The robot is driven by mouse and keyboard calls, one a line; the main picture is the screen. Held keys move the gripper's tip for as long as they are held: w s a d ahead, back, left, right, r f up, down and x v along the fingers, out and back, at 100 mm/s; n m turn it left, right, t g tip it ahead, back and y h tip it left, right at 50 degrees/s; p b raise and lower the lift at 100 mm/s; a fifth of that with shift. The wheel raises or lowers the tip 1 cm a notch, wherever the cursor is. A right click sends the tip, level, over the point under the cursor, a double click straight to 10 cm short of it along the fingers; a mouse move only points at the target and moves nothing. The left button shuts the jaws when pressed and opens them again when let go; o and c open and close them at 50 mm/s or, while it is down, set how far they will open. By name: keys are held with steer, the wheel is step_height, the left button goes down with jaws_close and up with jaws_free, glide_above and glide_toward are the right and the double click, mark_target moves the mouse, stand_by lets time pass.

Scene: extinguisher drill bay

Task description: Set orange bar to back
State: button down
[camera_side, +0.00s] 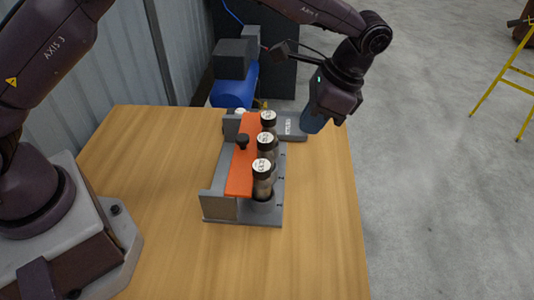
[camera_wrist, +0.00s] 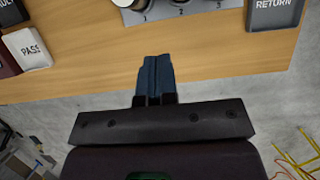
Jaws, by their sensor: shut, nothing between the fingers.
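The orange bar (camera_side: 240,175) lies lengthwise in the grey rack (camera_side: 220,205) in the side view, with a black knob (camera_side: 242,141) standing up from it. It runs along the left of three upright canisters (camera_side: 264,165) with pale round tops. My gripper (camera_side: 312,124) is at the back right, by the table's right edge, apart from the bar and rack. In the wrist view its blue fingers (camera_wrist: 154,78) are together and empty. The bar is out of the wrist view, which shows only the rack's front edge (camera_wrist: 180,12) with slot numbers.
A grey tray marked RETURN (camera_wrist: 272,14) lies beside the rack; in the side view it (camera_side: 291,128) sits between rack and gripper. The table's (camera_side: 320,230) near part is clear. A blue machine (camera_side: 235,90) stands behind.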

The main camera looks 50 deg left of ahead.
mark_target(248, 161)
steer(key=shift+s+a+f, duration=0.9)
steer(key=shift+f, duration=0.65)
steer(key=shift+s+a+f, duration=0.95)
steer(key=shift+f, duration=0.6)
steer(key=shift+s+a+f, duration=0.9)
steer(key=shift+f, duration=0.65)
steer(key=shift+s+a, duration=1.1)
steer(key=shift+s, duration=0.05)
